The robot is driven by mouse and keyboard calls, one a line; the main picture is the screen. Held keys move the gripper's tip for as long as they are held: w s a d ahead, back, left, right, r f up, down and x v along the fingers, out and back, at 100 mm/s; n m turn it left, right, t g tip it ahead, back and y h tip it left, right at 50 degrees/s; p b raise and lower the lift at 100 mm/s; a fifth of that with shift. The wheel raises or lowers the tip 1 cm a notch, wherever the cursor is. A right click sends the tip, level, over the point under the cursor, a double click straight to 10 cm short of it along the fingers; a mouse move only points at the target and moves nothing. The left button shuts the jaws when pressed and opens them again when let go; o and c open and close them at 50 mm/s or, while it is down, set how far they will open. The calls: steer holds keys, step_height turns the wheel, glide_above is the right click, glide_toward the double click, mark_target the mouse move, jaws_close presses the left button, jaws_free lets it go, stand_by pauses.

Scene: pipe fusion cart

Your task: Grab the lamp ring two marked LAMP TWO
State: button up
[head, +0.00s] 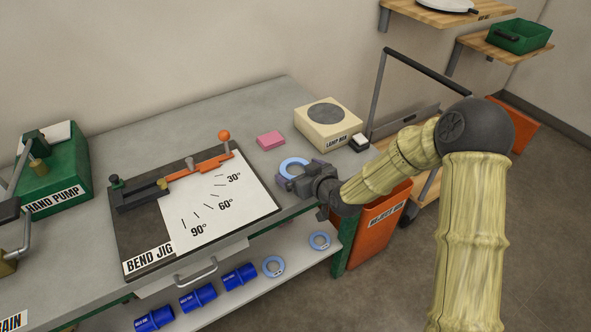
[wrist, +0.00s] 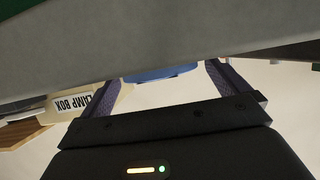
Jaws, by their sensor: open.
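A light blue ring (head: 293,162) is at the table's front right, beside the bend jig. My gripper (head: 299,175) is open at this ring, with its fingers around the ring's near part. I cannot tell whether they touch it. In the wrist view the blue ring (wrist: 160,74) shows as a strip between the open fingers, partly hidden by a grey surface.
The bend jig (head: 138,228) lies left of my gripper. The lamp box (head: 328,128) and a pink block (head: 270,140) stand behind it. An orange reject bin (head: 377,235) is below at the right. Several blue couplers (head: 198,297) lie on the lower shelf.

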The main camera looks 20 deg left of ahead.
steer(key=c, duration=0.9)
steer(key=shift+r, duration=0.15)
step_height(320, 180, up, 10)
steer(key=shift+f, duration=0.1)
